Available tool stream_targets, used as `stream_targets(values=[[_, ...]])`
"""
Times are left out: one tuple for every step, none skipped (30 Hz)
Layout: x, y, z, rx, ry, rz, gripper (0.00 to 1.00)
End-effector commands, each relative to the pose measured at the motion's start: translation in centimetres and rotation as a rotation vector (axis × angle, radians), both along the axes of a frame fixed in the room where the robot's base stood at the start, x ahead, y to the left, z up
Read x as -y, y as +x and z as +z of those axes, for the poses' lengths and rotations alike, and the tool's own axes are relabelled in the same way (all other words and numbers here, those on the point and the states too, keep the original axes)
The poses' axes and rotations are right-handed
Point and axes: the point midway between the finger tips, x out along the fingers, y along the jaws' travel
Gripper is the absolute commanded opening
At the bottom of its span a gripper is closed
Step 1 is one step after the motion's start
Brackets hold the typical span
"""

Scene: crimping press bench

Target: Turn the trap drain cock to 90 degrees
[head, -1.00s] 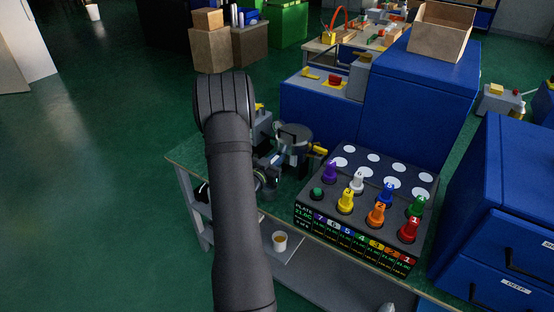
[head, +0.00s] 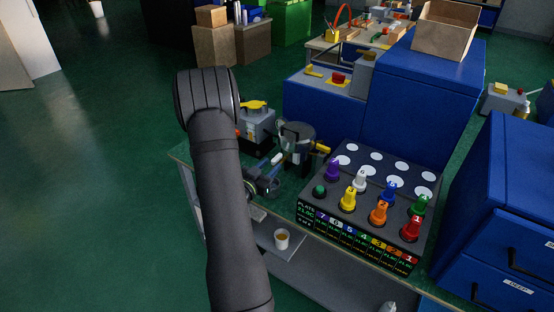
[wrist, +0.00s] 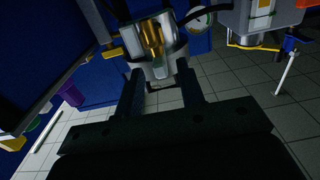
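In the wrist view a brass fitting (wrist: 152,38) sits in a grey housing just beyond my fingertips. To its right, a blue lever with a white rod (wrist: 286,72) hangs below another grey unit. I cannot tell for certain which is the trap drain cock. My gripper (wrist: 160,78) has its two dark fingers apart, with nothing visibly held between them. The grey housing is in line with the gap; contact cannot be told. In the head view my gripper is mostly hidden behind my arm, and a small white-ended lever (head: 277,159) shows beside the arm.
A black panel (head: 325,210) with several coloured, numbered knobs stands right of the arm. A grey machine with a yellow handle (head: 255,104) and a round grey part (head: 297,137) stand behind. Blue cabinets (head: 500,205) are at right. A cup (head: 282,239) sits on the lower shelf.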

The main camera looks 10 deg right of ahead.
Motion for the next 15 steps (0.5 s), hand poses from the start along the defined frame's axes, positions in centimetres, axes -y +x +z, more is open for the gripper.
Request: stream_targets(values=[[-1.2, -0.9, 0.0, -0.003, 0.0, 0.006, 0.35], [-1.7, -1.5, 0.0, -0.004, -0.001, 0.005, 0.35], [-2.3, -2.2, 0.0, -0.003, 0.0, 0.006, 0.35], [-2.9, -2.7, 0.0, -0.003, 0.0, 0.006, 0.35], [-3.3, -3.2, 0.0, -0.003, 0.0, 0.005, 0.35], [-4.0, -3.9, 0.0, -0.003, -0.001, 0.006, 0.35], [-4.4, -4.3, 0.0, -0.003, 0.0, 0.005, 0.35], [-4.8, -4.7, 0.0, -0.003, 0.0, 0.006, 0.35], [-5.3, -5.3, 0.0, -0.001, -0.001, 0.004, 0.35], [-5.7, -5.7, 0.0, -0.001, -0.001, 0.005, 0.35], [-6.0, -6.0, 0.0, -0.001, -0.001, 0.004, 0.35], [-6.3, -6.4, 0.0, -0.001, 0.0, 0.003, 0.35], [-6.6, -6.6, 0.0, -0.001, 0.0, 0.004, 0.35], [-6.8, -6.8, 0.0, 0.0, 0.0, 0.003, 0.35], [-7.0, -7.1, 0.0, 0.0, 0.0, 0.002, 0.35]])
